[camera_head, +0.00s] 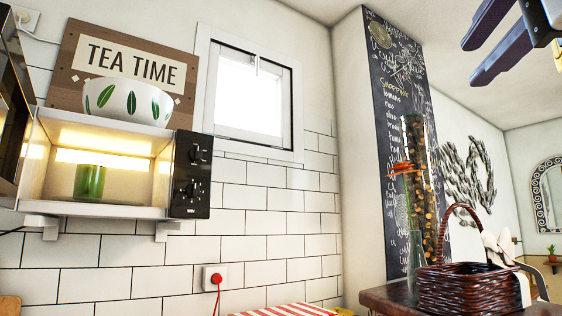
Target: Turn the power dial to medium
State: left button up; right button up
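The microwave (26,190) is on the wall at the left, lit inside, with its front open. A green mug (89,183) stands inside it. Its black control panel (204,170) is on the right side and carries an upper knob (194,154) and a lower knob (187,190). The markings are too small to read, so I cannot tell which knob is the power dial or its setting. My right gripper (473,62) is at the upper right, fingers apart and empty, far from the panel. My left gripper is not in view.
A leaf-patterned bowl (127,102) and a "TEA TIME" sign (130,62) are on top of the microwave. A dark panel (14,100) stands at the left edge. A wicker basket (460,287) and a tall glass vase (418,190) stand at the lower right. The tiled wall beside the control panel is clear.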

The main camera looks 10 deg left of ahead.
aim_at(195, 153)
jog(key=u, duration=0.65)
jog(key=i, duration=0.95)
jog(key=u, duration=0.85)
